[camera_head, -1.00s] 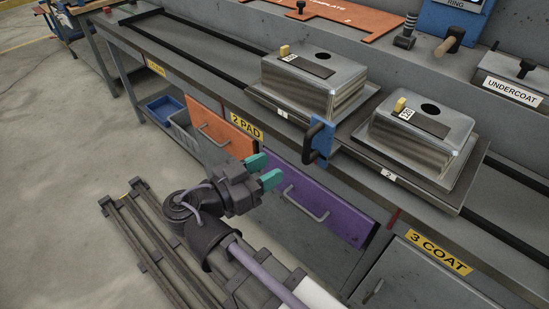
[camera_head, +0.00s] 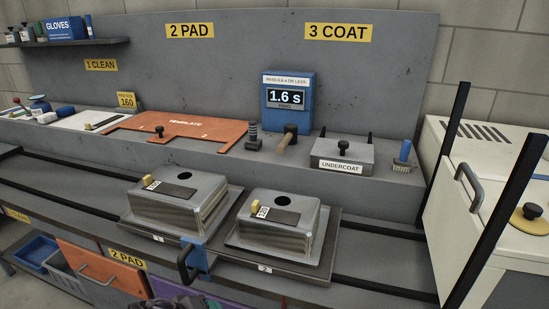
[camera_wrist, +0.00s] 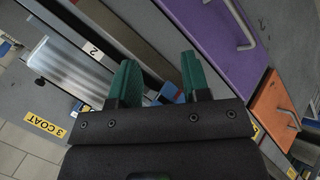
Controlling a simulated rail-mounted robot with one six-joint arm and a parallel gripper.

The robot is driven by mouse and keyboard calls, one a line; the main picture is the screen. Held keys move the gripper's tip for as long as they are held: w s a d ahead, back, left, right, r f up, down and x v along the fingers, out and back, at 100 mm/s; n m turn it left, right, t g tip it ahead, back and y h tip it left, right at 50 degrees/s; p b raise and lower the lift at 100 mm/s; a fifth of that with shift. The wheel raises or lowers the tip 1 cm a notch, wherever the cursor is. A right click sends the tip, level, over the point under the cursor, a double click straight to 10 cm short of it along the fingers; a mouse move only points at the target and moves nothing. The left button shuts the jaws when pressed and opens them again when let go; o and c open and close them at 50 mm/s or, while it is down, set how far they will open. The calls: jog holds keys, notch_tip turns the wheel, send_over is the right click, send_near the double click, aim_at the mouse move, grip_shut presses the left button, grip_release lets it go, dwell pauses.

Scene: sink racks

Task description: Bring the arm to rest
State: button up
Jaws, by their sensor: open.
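My gripper (camera_wrist: 159,82) is open in the wrist view, its two green fingers apart with nothing between them. It hangs in front of the bench, with the purple drawer (camera_wrist: 207,40) and the bench edge showing beyond the fingers. In the head view only dark and teal tips of the arm's end show at the bottom edge, near the purple drawer (camera_head: 190,292); the rest of the arm is out of frame.
Two metal sinks (camera_head: 177,205) (camera_head: 279,226) sit upside down on racks on the bench rails. A white machine (camera_head: 485,165) with black posts stands at right. An orange drawer (camera_head: 100,265) is at lower left.

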jog(key=w+d+r+m+g+y+p, duration=0.2)
jog(key=w+d+r+p, duration=0.1)
jog(key=d+r+p, duration=0.7)
jog(key=w+d+r+m+g+y+p, duration=0.1)
jog(key=w+d+r+m+g+p, duration=0.15)
jog(key=d+r+p, duration=0.7)
jog(key=w+d+r+m+g+y+p, duration=0.25)
jog(key=d+r+p, duration=0.45)
jog(key=d, duration=0.5)
jog(key=n+t+h+b, duration=0.9)
jog(key=n+t+b, duration=0.7)
jog(key=n+b, duration=1.65)
send_near(182, 264)
jog(key=shift+m, duration=0.55)
jog(key=x, duration=0.3)
jog(key=b+x, duration=0.1)
jog(key=x, duration=0.3)
jog(key=f+x, duration=0.1)
jog(key=x, duration=0.2)
jog(key=shift+w+a+f+b, duration=0.1)
jog(key=shift+w+a+b, duration=0.1)
jog(key=shift+w+b, duration=0.2)
